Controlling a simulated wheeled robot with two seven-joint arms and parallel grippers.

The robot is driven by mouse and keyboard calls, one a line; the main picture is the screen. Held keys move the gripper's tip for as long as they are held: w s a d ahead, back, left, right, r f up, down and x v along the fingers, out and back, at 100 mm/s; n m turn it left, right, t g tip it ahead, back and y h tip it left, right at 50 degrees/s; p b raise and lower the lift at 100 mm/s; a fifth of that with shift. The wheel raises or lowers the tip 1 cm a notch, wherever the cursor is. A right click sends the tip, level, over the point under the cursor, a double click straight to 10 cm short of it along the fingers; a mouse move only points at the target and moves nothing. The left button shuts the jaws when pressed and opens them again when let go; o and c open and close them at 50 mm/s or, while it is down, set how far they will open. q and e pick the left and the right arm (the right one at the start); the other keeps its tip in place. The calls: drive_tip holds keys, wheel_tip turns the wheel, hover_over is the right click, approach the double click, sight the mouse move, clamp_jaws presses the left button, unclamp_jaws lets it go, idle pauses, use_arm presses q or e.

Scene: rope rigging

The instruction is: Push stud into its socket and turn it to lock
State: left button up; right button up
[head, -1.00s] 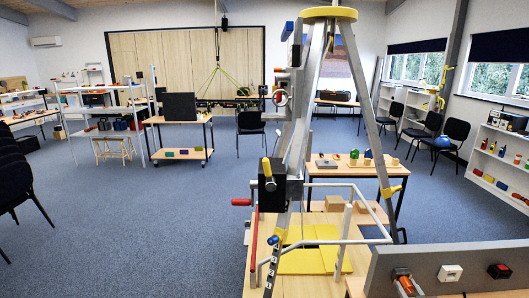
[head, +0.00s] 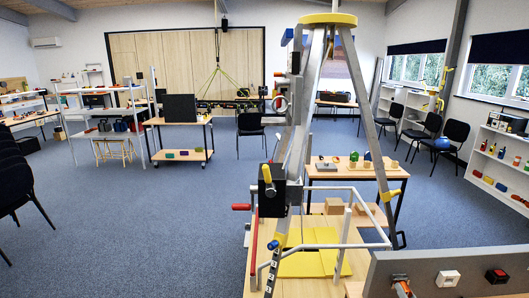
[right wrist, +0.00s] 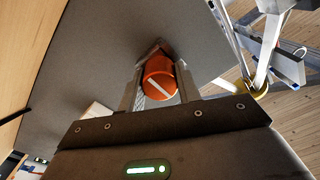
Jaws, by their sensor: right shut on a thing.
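The stud is an orange-red cylinder (right wrist: 160,80) with a white line across its near end. In the right wrist view it sits between the two fingers of my right gripper (right wrist: 160,88), which are shut on it. Its far end is at the grey panel (right wrist: 95,55), by a brownish fitting; how deep it sits is hidden. My left gripper is not in view.
A white switch block (head: 449,275) and a dark block with red (head: 499,274) are on the panel, right of the gripper. A tripod with a yellow top (head: 330,19) stands left of it over a wooden platform. Open blue floor lies further left.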

drive_tip(key=shift+f, duration=0.1)
drive_tip(key=shift+r+m+p, duration=0.2)
drive_tip(key=shift+m+p, duration=0.4)
drive_tip(key=shift+m, duration=0.6)
drive_tip(key=m+p, duration=0.1)
drive_tip(key=m, duration=0.2)
drive_tip(key=shift+s+f+m, duration=0.1)
drive_tip(key=shift+f+m, duration=0.1)
drive_tip(key=shift+m, duration=0.2)
drive_tip(key=o, duration=1.3)
drive_tip(key=shift+r, duration=0.1)
drive_tip(key=shift+c, duration=0.2)
drive_tip(key=s+p, duration=0.2)
drive_tip(key=s, duration=0.2)
drive_tip(key=shift+s+p, duration=0.25)
drive_tip(key=shift+p, duration=0.1)
